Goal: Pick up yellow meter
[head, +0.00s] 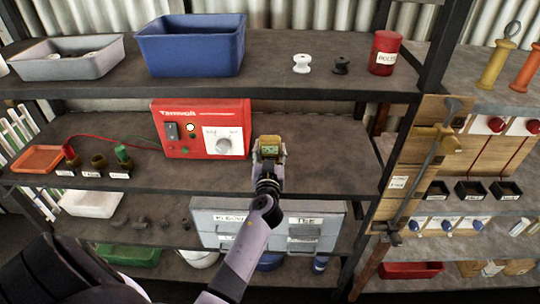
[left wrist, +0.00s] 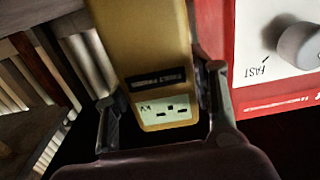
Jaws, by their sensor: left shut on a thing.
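The yellow meter (left wrist: 155,60) is a box-shaped body with a dark label strip and a pale display panel. In the left wrist view it stands between the two fingers of my left gripper (left wrist: 160,110), which is shut on it. In the head view the meter (head: 269,147) shows above my left gripper (head: 269,160), over the middle shelf just right of the red box. My gripper hides part of the meter, and I cannot tell whether it touches the shelf. My right gripper is not in view.
The red box (head: 202,155) with a dial stands close left of the meter; it also shows in the left wrist view (left wrist: 262,85). A blue bin (head: 190,50) sits on the upper shelf. Grey drawers (head: 265,222) are below. The middle shelf (head: 335,165) is clear to the right.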

